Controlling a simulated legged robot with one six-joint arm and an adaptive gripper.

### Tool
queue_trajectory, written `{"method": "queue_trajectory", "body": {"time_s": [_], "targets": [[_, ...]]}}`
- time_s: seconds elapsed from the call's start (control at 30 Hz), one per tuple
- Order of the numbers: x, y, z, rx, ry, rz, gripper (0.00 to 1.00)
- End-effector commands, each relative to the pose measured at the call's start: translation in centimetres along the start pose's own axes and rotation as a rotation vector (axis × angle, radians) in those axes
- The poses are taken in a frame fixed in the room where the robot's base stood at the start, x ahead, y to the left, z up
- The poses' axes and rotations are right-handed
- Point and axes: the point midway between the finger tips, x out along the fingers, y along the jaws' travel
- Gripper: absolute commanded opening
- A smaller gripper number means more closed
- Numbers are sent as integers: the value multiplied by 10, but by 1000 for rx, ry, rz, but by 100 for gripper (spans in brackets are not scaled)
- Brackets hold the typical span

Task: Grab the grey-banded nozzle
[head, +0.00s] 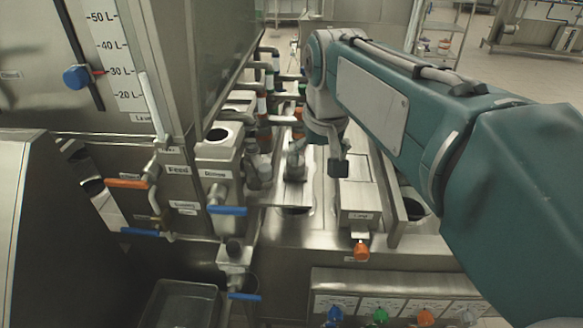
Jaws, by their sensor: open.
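My gripper (338,166) is open, above the metal counter, to the right of and nearer than the nozzles. It appears to touch none of them. My wrist partly covers the area behind it.
A steel tank with a litre scale (112,50) stands at the left. Levered valves with orange (126,183) and blue handles (228,210) jut out below it. A metal box (357,203) lies under my gripper. Coloured knobs (380,314) line the front panel.

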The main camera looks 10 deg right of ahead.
Motion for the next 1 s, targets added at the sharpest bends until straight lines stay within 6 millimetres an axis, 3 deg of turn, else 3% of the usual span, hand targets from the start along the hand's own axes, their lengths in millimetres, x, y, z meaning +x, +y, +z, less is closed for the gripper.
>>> {"method": "queue_trajectory", "body": {"time_s": [0.03,0.2,0.43,0.67,1.0], "targets": [[3,-1,-17,6,-27,2,100],[12,-4,-64,25,-111,9,100],[32,-8,-112,48,-205,18,100],[43,-8,-121,55,-230,21,100],[89,-8,-111,55,-229,21,100]]}}
